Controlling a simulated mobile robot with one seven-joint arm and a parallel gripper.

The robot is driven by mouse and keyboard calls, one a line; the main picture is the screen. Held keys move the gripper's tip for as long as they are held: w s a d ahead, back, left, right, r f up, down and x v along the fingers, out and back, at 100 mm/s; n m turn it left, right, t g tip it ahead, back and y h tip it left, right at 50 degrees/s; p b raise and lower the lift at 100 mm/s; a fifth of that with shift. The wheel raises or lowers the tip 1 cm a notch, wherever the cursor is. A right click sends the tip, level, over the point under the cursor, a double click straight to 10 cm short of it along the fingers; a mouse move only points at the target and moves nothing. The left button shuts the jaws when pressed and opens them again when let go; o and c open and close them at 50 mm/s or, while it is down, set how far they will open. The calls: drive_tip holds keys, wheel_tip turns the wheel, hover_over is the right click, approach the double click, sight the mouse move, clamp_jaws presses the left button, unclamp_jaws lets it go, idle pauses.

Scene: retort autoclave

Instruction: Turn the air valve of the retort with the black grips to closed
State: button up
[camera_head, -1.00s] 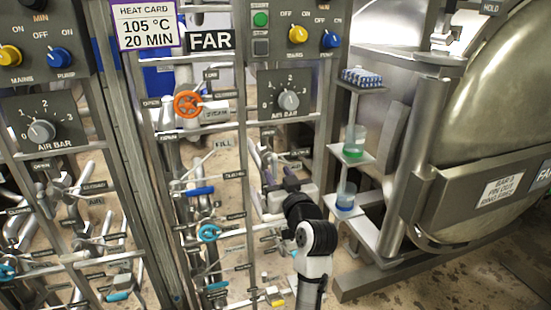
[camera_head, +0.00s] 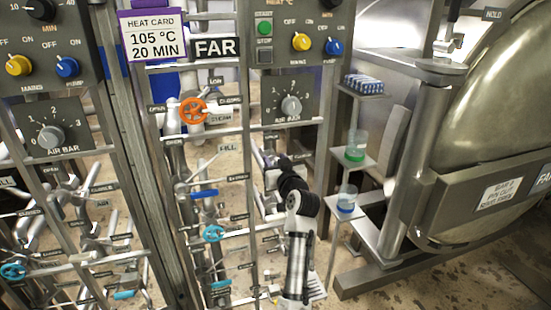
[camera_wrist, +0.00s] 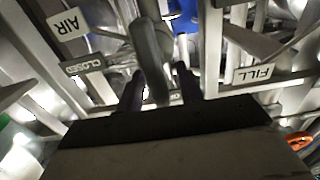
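My gripper (camera_wrist: 160,88) points into the pipework of the FAR panel. In the wrist view its two black fingers are apart, with a dark grey lever-like bar (camera_wrist: 152,50) showing between them. I cannot tell whether they touch it. The AIR label (camera_wrist: 68,24) and a CLOSED label (camera_wrist: 82,66) are to the left of the bar, upside down. In the head view my gripper (camera_head: 268,162) is small, and my own wrist hides much of the air valve behind it. Black grips cannot be made out clearly.
An orange steam handwheel (camera_head: 193,111) is up and left of my gripper. A blue lever (camera_head: 204,194) and a blue handwheel (camera_head: 213,233) are lower left. The frame post and shelves with a green-bottomed beaker (camera_head: 355,147) and a blue-bottomed beaker (camera_head: 346,199) stand close on the right.

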drive_tip(key=shift+w+a, duration=0.1)
drive_tip(key=shift+w, duration=0.1)
clamp_jaws()
